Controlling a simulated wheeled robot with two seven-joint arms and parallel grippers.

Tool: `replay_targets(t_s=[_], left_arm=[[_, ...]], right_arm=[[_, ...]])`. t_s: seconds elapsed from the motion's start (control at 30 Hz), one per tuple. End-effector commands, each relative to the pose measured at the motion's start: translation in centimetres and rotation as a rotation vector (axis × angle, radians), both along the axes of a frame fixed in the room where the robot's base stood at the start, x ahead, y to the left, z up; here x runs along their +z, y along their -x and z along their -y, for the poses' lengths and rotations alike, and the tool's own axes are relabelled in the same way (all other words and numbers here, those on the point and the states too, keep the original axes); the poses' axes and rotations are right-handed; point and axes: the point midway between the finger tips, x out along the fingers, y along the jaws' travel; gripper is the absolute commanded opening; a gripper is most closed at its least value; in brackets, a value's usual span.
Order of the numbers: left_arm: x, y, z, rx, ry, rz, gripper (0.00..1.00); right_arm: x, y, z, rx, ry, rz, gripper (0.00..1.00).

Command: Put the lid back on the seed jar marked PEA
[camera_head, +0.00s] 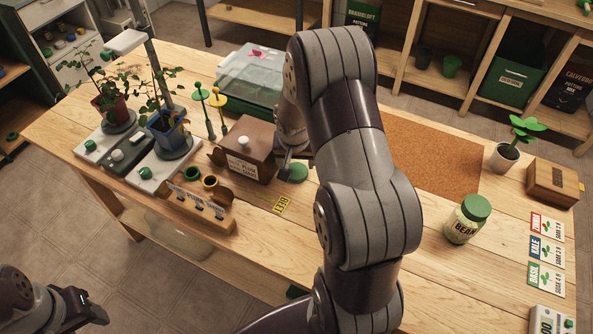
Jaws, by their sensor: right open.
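A flat green disc, looking like a jar lid (294,173), lies on the table just right of the brown wooden box. My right gripper (287,166) is open and reaches down close beside the lid; whether its fingers touch it is hard to tell. A jar marked BEAN (465,221) stands at the right with a green lid on. No jar marked PEA is visible; my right arm hides the middle of the table. My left gripper (88,312) is at the lower left, off the table, its opening unclear.
A brown wooden box with a white knob (243,150) stands left of the lid. A wooden rack (198,206), potted plants, a cork mat (440,161) and seed cards (546,252) occupy other parts. Bare tabletop lies around the BEAN jar.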

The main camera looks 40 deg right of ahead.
Motion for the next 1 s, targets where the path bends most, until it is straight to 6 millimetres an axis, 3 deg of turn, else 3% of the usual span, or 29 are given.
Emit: replay_targets(t_s=[0.1,0.23,0.63,0.67,0.73,0.77,1.0], left_arm=[[-0.2,0.0,0.0,0.000,0.000,0.000,0.54],[-0.4,0.0,0.0,0.000,0.000,0.000,0.54],[-0.4,0.0,0.0,0.000,0.000,0.000,0.54],[-0.4,0.0,0.0,0.000,0.000,0.000,0.54],[-0.4,0.0,0.0,0.000,0.000,0.000,0.54],[-0.4,0.0,0.0,0.000,0.000,0.000,0.54],[-0.4,0.0,0.0,0.000,0.000,0.000,0.54]], right_arm=[[-2.2,0.1,0.1,0.001,-0.002,-0.004,0.70],[-3.8,-0.3,0.4,0.001,0.000,-0.002,0.70],[-4.1,-0.4,0.5,0.000,0.000,0.000,0.70],[-4.1,-0.4,0.5,0.000,0.000,0.000,0.64],[-4.1,-0.4,0.5,0.000,-0.001,-0.001,0.41],[-4.1,-0.4,0.5,0.000,-0.001,-0.001,0.35],[-4.1,-0.4,0.5,0.000,-0.001,-0.001,0.35]])
